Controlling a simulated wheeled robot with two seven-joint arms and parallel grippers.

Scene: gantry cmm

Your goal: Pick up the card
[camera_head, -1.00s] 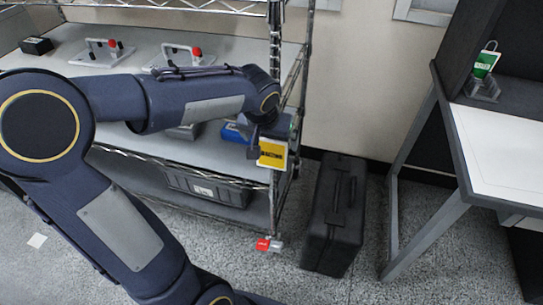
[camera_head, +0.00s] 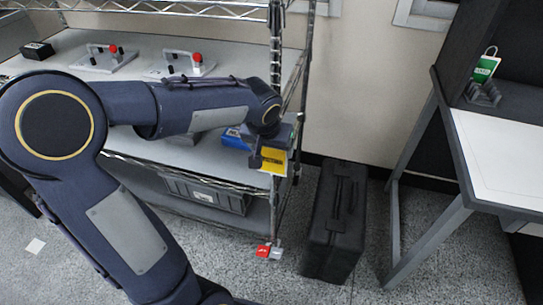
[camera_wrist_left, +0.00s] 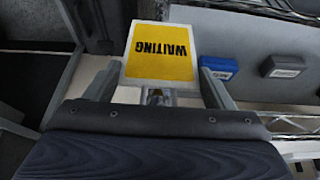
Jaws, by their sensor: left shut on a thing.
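A yellow card reading "WAITING" with a pale border (camera_head: 273,160) is at the front right corner post of the wire shelf. It also shows in the left wrist view (camera_wrist_left: 160,52), upside down, between my two fingers. My left gripper (camera_head: 272,148) is shut on the yellow card, with one finger on each side of it. In the wrist view a small metal part shows below the card, partly hidden by the gripper. A green card (camera_head: 486,68) stands in a grey holder (camera_head: 484,93) on the desk at the right. My right gripper is not in view.
Blue boxes (camera_head: 234,139) lie on the shelf (camera_head: 150,147) close behind my gripper. The corner post (camera_head: 276,200) is right beside it. A black case (camera_head: 335,222) stands on the floor. Red and grey tags (camera_head: 268,252) are at the post's foot. A white-topped desk (camera_head: 500,160) is at right.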

